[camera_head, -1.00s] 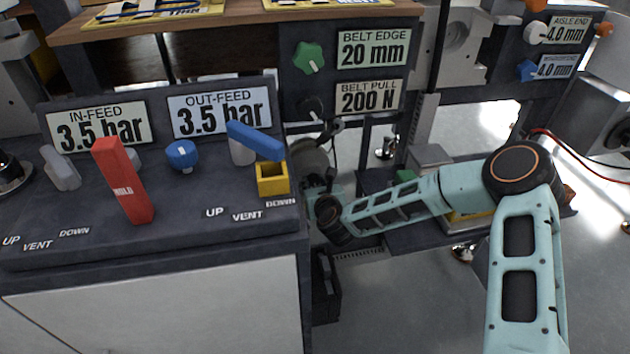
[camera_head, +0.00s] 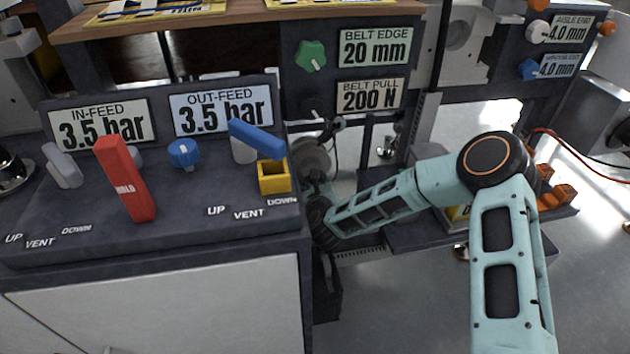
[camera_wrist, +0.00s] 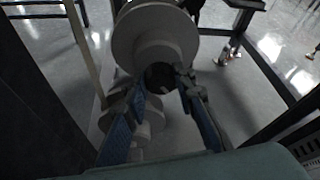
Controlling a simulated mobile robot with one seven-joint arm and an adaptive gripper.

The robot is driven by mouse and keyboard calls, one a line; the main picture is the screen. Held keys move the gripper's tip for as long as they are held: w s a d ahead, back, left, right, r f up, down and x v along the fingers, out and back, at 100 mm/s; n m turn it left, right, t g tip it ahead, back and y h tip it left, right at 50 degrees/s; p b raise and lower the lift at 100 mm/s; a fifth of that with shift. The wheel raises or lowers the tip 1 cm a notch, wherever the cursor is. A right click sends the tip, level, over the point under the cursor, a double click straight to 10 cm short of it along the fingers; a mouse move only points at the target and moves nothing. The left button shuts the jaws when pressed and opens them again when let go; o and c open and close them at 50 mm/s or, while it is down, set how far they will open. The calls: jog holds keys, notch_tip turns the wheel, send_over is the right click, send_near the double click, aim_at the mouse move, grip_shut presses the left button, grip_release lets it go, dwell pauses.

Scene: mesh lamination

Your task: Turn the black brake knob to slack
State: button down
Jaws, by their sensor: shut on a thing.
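The black brake knob (camera_wrist: 159,76) is a small dark round knob at the middle of a pale grey reel, seen in the wrist view. My gripper (camera_wrist: 160,84) has one finger on each side of it and is shut on it. The knob's pointer or markings cannot be made out. The reel (camera_wrist: 155,38) has a wide round flange behind the knob, and it also shows in the head view (camera_head: 314,157). In the head view my wrist is low beside the control console, and the fingers and knob are largely hidden.
The console (camera_head: 185,215) with a red lever (camera_head: 125,180), blue knob (camera_head: 183,153) and yellow block (camera_head: 273,177) stands close left of my wrist. A panel with a green knob (camera_head: 311,56) is above. Dark frame posts stand near the reel. Open floor lies at the lower right.

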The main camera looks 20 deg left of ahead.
jog(key=c, duration=1.6)
grip_release()
jog(key=v, duration=0.7)
jog(key=shift+s, duration=0.25)
jog(key=shift+r, duration=0.1)
